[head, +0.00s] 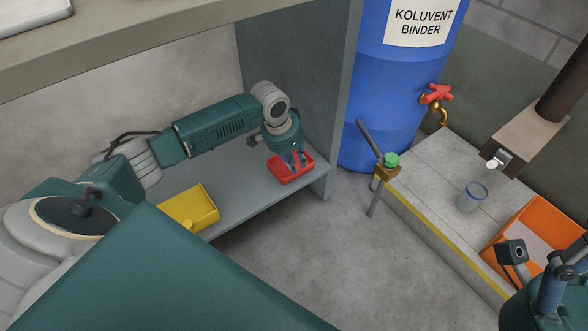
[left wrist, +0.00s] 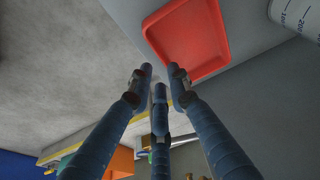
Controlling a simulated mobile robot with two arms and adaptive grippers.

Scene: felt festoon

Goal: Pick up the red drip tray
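The red drip tray (head: 283,178) is a shallow rectangular tray on the grey lower shelf, near its right end. In the left wrist view the red drip tray (left wrist: 190,38) lies beyond the fingertips, its inside showing. My left gripper (head: 291,158) is over the tray, pointing down. In the left wrist view its blue fingers (left wrist: 162,78) are spread, with nothing between their tips. One fingertip looks close to the tray's edge; whether it touches cannot be told. My right gripper (head: 545,262) is partly in view at the lower right, far from the tray; its opening is unclear.
A yellow tray (head: 188,207) is further left on the shelf (head: 240,192). A grey side panel (head: 300,85) stands behind the red tray. A blue barrel (head: 400,70), a glass (head: 471,196) and an orange crate (head: 530,225) are to the right. Open floor lies between.

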